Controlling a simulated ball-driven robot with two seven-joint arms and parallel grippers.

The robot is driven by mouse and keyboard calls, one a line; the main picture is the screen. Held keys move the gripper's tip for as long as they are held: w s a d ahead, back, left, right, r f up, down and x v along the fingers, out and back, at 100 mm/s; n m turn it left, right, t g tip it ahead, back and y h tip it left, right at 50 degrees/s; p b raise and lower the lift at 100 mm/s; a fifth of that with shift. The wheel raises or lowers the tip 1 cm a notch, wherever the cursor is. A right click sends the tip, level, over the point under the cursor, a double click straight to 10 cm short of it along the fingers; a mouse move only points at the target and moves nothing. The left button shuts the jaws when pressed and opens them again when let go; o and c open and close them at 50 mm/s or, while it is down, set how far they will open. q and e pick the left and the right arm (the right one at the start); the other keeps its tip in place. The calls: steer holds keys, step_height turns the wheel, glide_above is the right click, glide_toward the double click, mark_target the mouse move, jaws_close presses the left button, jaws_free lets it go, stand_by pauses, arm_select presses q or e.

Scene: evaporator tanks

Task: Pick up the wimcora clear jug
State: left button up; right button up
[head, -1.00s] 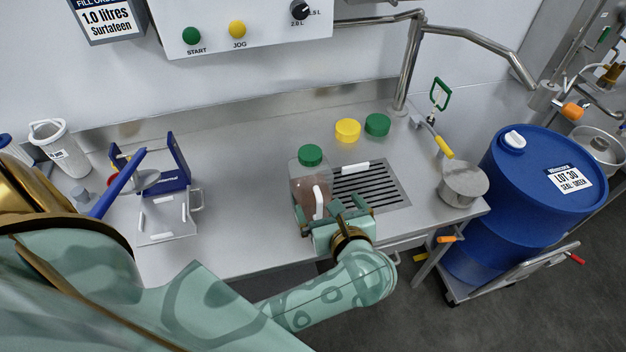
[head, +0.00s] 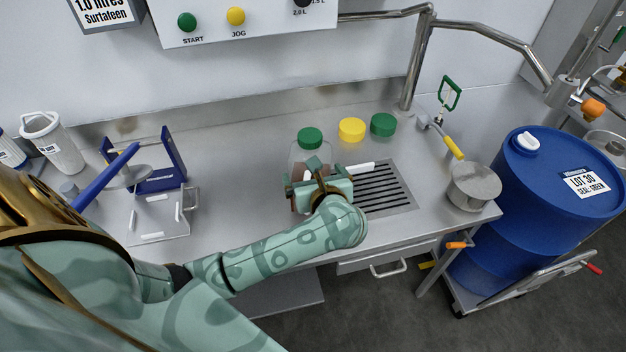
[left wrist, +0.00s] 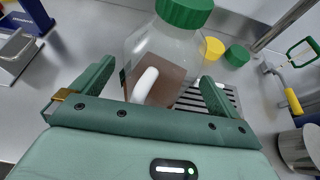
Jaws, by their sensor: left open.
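The clear jug (head: 306,156) has a green screw cap and brownish contents, and stands upright on the steel bench just left of the drain grate. My left gripper (head: 318,180) is right in front of it and hides its lower part in the head view. In the left wrist view the jug (left wrist: 160,52) and its white handle (left wrist: 145,84) show between the two open fingers of my left gripper (left wrist: 150,85). The fingers are spread to either side of the jug, with gaps visible. I cannot tell whether they touch it. My right gripper is not in view.
A yellow cap (head: 351,129) and a green cap (head: 383,124) lie behind the grate (head: 380,190). A steel pot (head: 473,187) and a blue drum (head: 550,185) are at the right. A blue-framed press (head: 160,165) and white jug (head: 52,143) stand left. Bench between is clear.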

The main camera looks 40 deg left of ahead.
arm_select(q)
jaws_close()
steer(key=shift+r, duration=0.1)
stand_by(0.4)
